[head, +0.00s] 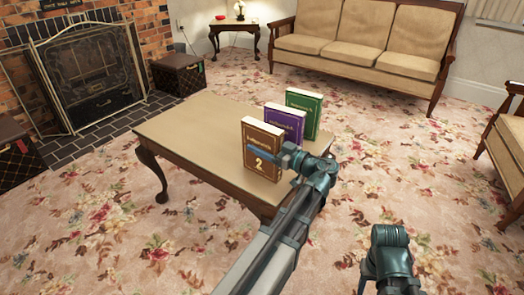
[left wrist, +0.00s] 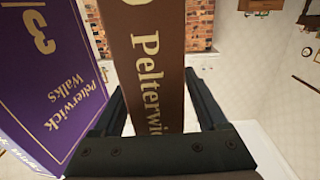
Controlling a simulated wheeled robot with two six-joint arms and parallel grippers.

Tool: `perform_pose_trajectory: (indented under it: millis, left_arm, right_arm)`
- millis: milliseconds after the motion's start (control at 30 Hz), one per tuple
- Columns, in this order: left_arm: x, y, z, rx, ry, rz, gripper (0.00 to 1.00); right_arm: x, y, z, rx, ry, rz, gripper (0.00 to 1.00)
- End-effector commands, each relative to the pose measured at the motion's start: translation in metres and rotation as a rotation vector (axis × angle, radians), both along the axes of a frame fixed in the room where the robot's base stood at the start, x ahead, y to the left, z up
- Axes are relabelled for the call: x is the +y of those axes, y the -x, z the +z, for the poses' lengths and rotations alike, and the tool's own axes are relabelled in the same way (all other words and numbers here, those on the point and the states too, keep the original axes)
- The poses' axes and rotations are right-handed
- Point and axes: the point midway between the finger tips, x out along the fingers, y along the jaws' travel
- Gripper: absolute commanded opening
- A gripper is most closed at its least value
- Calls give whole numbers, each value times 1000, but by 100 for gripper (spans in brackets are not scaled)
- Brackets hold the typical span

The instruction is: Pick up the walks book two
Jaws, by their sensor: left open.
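The walks book two is a brown book (head: 263,137) with a gold "2", standing upright at the right end of the wooden table (head: 190,130). In the left wrist view its brown spine (left wrist: 155,55), lettered "Pelterwick", stands between the fingers. My left gripper (head: 288,154) is open at the book, with one finger (left wrist: 116,100) on each side of the spine; I cannot tell whether they touch it. My right arm (head: 388,255) is low at the lower right of the head view; its fingers do not show clearly.
A purple book (head: 283,122), numbered 3 in the left wrist view (left wrist: 45,75), stands close behind the brown one. A green book (head: 304,106) stands beyond it. The table's left part is bare. A sofa (head: 365,40) and fireplace (head: 85,70) are farther off.

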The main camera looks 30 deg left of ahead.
Motion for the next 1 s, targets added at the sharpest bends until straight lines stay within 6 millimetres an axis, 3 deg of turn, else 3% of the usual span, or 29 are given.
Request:
perform_pose_trajectory:
  millis: [200,600,1000]
  left_arm:
    - [0,0,0,0,0,0,73]
    - [0,0,0,0,0,0,1]
    - [0,0,0,0,0,0,0]
  right_arm:
    - [0,0,0,0,0,0,50]
    - [0,0,0,0,0,0,50]
    - [0,0,0,0,0,0,50]
